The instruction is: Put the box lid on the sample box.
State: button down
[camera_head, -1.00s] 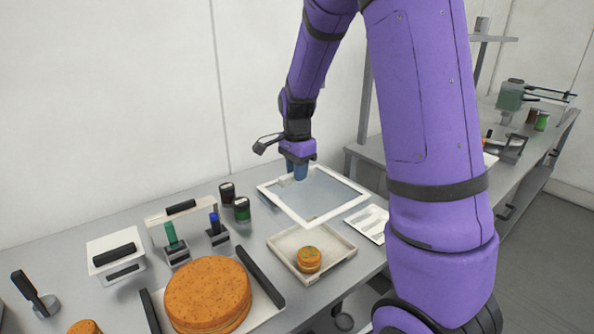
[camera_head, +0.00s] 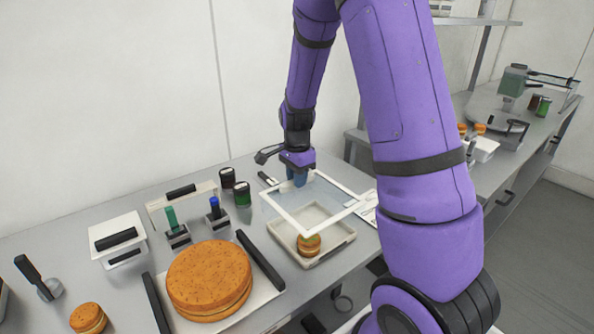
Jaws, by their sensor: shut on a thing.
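The sample box (camera_head: 338,251) is a shallow white open tray on the bench. The lid is above the box and covers its back part in the head view. It looks roughly level and sits further back than the box; the height of the gap is hard to tell. A small layered round sample (camera_head: 309,244) sits in the front of the box, uncovered in this view.
A large cake-like round (camera_head: 209,280) on a tray with dark handles stands left of the box. Two dark-lidded jars (camera_head: 242,194) and upright tools (camera_head: 215,210) stand behind it. A flat white panel (camera_head: 369,209) lies right of the box.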

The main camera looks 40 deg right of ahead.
jog(key=shift+f, duration=3.2)
jog(key=shift+f, duration=0.2)
jog(key=shift+c, duration=2.3)
grip_release()
jog(key=shift+r, duration=0.1)
jog(key=shift+r, duration=3.4)
